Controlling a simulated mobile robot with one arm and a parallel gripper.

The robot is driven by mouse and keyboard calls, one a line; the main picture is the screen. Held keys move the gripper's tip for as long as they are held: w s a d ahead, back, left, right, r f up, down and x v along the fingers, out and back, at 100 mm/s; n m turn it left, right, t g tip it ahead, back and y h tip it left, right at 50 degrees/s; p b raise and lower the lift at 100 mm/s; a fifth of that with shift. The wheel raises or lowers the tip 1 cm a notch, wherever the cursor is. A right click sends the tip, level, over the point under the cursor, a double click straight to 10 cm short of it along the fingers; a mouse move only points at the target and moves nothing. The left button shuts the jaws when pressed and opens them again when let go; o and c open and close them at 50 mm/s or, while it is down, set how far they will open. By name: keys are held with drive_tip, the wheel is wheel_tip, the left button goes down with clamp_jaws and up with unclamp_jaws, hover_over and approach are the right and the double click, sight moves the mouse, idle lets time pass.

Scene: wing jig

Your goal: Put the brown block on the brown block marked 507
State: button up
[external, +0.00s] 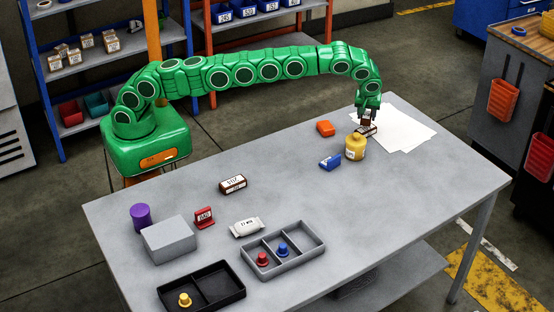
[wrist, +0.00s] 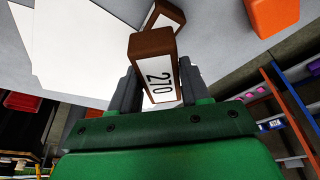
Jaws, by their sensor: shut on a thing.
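My gripper (external: 368,112) is shut on a brown block (wrist: 152,48) whose white face reads 270 in the wrist view; it also shows between the fingers in the external view (external: 369,120). A second brown block (external: 366,131) with a white label lies on the table just below, by the white sheets. Part of it shows beyond the held block in the wrist view (wrist: 165,14); its number is not readable. I cannot tell whether the two blocks touch. A third brown block (external: 232,184) with a white label lies mid-table, far left of my gripper; its marking is too small to read surely.
A yellow bottle (external: 355,148) stands close in front of my gripper. An orange block (external: 325,128) and a blue block (external: 330,161) lie to its left. White sheets (external: 408,130) lie right. Trays (external: 310,237), a grey box (external: 170,240) and a purple cylinder (external: 140,217) occupy the front left.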

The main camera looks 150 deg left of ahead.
drive_tip(key=shift+w+a+f, duration=0.1)
drive_tip(key=shift+a+f, duration=0.05)
drive_tip(key=shift+f, duration=0.05)
drive_tip(key=shift+f, duration=1.6)
drive_tip(key=shift+f, duration=0.15)
drive_tip(key=o, duration=1.1)
drive_tip(key=v, duration=1.2)
drive_tip(key=shift+r, duration=0.2)
